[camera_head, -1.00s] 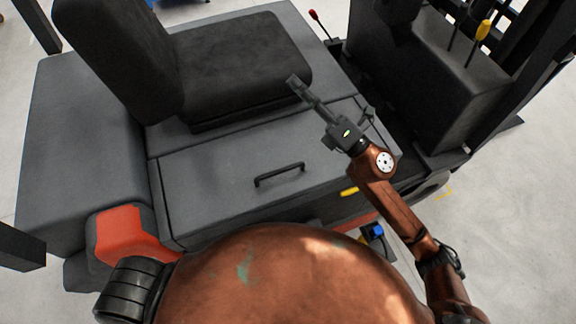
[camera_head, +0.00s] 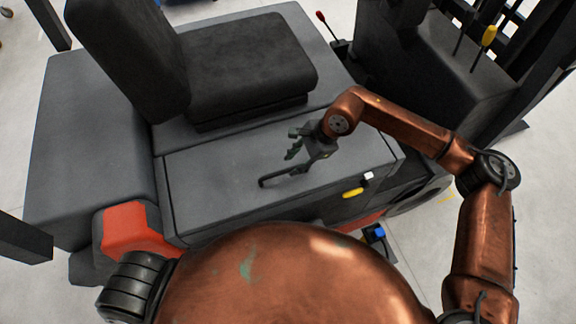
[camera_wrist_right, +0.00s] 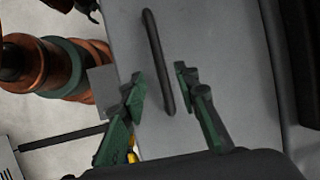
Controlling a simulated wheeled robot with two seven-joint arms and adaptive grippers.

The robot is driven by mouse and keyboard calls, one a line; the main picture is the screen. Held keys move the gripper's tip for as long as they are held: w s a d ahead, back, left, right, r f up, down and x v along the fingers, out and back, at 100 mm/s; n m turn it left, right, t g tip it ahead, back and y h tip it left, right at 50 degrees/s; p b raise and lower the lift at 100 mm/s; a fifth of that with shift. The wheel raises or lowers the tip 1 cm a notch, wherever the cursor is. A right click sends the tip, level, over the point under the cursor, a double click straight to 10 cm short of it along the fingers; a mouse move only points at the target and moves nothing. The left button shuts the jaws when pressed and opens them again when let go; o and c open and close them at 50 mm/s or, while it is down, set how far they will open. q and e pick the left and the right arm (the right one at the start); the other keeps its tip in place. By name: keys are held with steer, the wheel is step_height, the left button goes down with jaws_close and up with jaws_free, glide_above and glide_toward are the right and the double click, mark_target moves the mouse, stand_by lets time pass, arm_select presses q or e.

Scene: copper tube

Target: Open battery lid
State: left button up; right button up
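The battery lid (camera_head: 220,195) is a flat grey panel on the forklift body beside the seat, and it lies closed. A black bar handle (camera_head: 270,182) stands on it near its front edge; its right part is hidden by my right gripper. My right gripper (camera_head: 298,158) is open with green fingers, just above the handle. In the right wrist view the handle (camera_wrist_right: 154,55) runs lengthwise between the two spread fingertips (camera_wrist_right: 161,76), with a gap to each finger. The lid's grey surface (camera_wrist_right: 220,50) lies behind them. My left gripper is not in view.
The black seat (camera_head: 245,65) stands behind the lid. A dark console (camera_head: 440,70) with a yellow-knobbed lever (camera_head: 488,36) is at the right. A yellow latch-like part (camera_head: 353,192) sits at the forklift's near side, and an orange-red corner (camera_head: 133,230) at the left.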

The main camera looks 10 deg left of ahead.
mark_target(286, 170)
steer(key=shift+p+x, duration=0.5)
steer(key=shift+x, duration=1.65)
steer(key=shift+c, duration=0.3)
jaws_close()
